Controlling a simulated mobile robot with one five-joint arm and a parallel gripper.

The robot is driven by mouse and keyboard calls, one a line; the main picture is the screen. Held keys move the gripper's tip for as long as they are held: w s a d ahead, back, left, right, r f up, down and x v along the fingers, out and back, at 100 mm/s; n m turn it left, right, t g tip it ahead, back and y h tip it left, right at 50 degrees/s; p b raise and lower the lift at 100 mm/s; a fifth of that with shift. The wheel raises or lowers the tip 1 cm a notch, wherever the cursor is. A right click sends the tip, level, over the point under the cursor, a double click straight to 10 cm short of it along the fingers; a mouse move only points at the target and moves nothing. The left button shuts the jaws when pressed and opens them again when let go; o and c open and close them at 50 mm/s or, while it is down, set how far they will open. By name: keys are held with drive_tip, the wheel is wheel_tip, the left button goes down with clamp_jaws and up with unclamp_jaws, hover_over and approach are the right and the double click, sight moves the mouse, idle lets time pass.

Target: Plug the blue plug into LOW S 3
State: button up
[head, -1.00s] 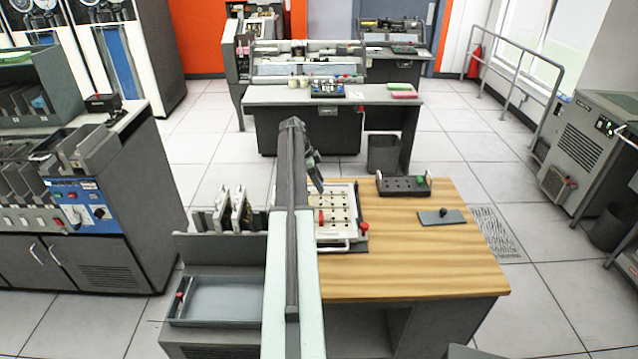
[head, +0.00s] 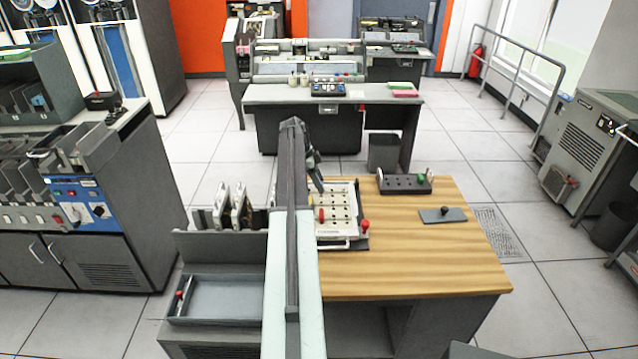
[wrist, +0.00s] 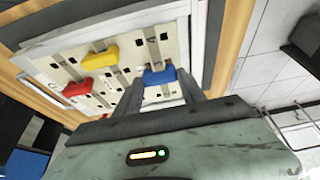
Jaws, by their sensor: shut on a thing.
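In the wrist view, my gripper (wrist: 160,82) is shut on the blue plug (wrist: 158,74), which sits between the two fingers in front of the pale panel (wrist: 128,83). I cannot tell whether the plug is touching the panel or inside a socket. A yellow plug (wrist: 98,60) and a red plug (wrist: 76,89) sit on the panel to its left. The socket labels are too small to read, so I cannot pick out LOW S 3. In the head view, the panel (head: 345,187) lies on the wooden table, partly behind my arm. The blue plug is hidden there.
A red knob (head: 365,226) stands at the panel's corner. The wooden table's (head: 430,265) front right is clear.

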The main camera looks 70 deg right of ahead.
drive_tip(key=shift+f+b, duration=0.75)
idle(0.3)
drive_tip(key=o, duration=1.2)
drive_tip(key=shift+f, duration=0.1)
drive_tip(key=p+v, duration=0.7)
drive_tip(key=v, duration=0.1)
